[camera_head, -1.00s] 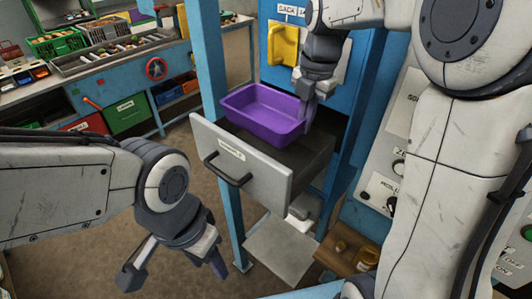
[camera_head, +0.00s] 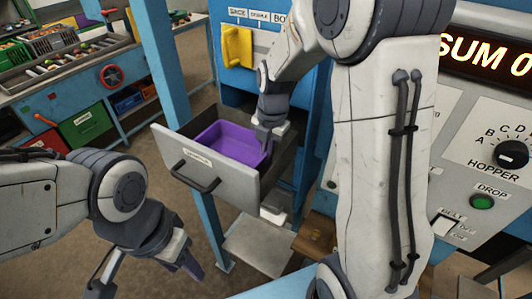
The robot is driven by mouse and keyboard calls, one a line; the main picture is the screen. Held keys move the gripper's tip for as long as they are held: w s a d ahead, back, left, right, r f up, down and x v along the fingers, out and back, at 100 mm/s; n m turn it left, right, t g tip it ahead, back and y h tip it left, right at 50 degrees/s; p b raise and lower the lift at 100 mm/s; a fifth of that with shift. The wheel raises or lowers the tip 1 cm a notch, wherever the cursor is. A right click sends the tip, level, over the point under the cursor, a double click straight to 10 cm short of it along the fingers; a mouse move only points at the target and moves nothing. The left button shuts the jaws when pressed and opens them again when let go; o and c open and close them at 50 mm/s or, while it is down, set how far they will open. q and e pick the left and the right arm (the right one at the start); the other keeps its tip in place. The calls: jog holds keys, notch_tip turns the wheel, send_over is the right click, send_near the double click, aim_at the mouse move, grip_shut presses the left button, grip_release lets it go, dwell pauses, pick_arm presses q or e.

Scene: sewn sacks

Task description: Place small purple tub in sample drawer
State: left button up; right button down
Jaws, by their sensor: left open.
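The small purple tub (camera_head: 228,146) sits inside the open sample drawer (camera_head: 190,180), low between its walls. The drawer has a pale front with a dark handle and a label. My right gripper (camera_head: 264,146) reaches down at the tub's right end; its fingers are at the tub's rim, and whether they grip it is hidden by the angle. My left gripper (camera_head: 145,280) is open and empty, low at the left, in front of and below the drawer.
A yellow handle (camera_head: 237,46) is on the blue cabinet above the drawer. A control panel with a hopper dial (camera_head: 513,154) and a green drop button (camera_head: 482,202) stands at the right. A grey ledge (camera_head: 258,243) is below the drawer. A sorting bench (camera_head: 60,90) stands at the back left.

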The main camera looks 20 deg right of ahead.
jog(key=shift+f, duration=0.1)
jog(key=shift+f, duration=0.15)
jog(key=c, duration=1)
grip_release()
jog(key=shift+c, duration=0.2)
jog(key=shift+r, duration=0.2)
jog(key=shift+r, duration=0.2)
notch_tip(320, 180, up, 12)
jog(key=b, duration=0.2)
jog(key=shift+s+d+f, duration=0.15)
jog(key=shift+s+d, duration=0.15)
jog(key=shift+s, duration=0.15)
